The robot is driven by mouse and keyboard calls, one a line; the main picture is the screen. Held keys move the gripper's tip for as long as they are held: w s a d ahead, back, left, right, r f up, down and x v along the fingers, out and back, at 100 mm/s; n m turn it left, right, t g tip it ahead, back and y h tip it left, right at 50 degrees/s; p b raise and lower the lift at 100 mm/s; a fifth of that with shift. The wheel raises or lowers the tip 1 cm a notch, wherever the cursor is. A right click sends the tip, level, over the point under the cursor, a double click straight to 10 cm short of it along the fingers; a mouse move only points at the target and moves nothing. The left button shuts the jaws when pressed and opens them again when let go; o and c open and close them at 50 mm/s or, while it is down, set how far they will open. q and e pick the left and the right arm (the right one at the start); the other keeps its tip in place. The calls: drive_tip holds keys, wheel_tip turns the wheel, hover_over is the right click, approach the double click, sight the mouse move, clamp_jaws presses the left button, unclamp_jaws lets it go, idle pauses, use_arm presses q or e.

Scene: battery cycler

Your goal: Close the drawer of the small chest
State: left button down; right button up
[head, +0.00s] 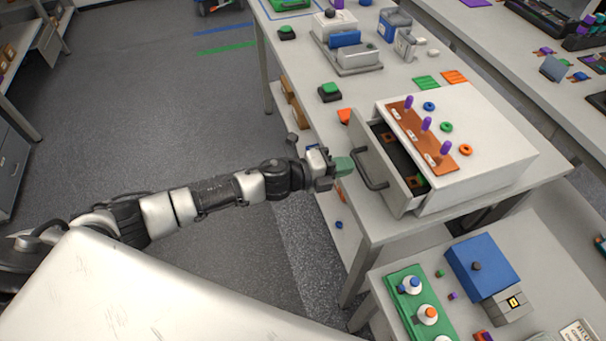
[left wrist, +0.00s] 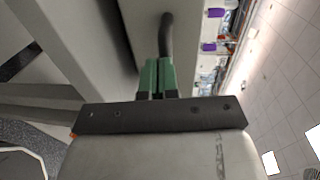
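The small white chest (head: 482,182) stands on the table, and its drawer (head: 396,196) is pulled out toward the left. The drawer front has a dark bar handle (head: 371,174); the handle also shows in the left wrist view (left wrist: 167,38). My left gripper (head: 343,166), with green fingertips, is just in front of the drawer front, beside the handle. In the left wrist view its fingers (left wrist: 157,76) are together with nothing seen between them, their tips close to the handle; I cannot tell whether they touch. My right gripper is not in view.
An orange-brown rack with purple-topped pegs (head: 421,133) and several coloured rings lie on the chest top. A green-and-black block (head: 330,92) sits near the table edge. A lower table with a blue box (head: 482,265) and a green tray (head: 405,292) stands in front. Open floor lies left.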

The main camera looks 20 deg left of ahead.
use_arm(q)
drive_tip(key=x, duration=0.3)
drive_tip(key=shift+r, duration=0.25)
drive_tip(key=shift+x, duration=1)
drive_tip(key=shift+w+d+r, duration=0.15)
drive_tip(key=shift+r, duration=0.1)
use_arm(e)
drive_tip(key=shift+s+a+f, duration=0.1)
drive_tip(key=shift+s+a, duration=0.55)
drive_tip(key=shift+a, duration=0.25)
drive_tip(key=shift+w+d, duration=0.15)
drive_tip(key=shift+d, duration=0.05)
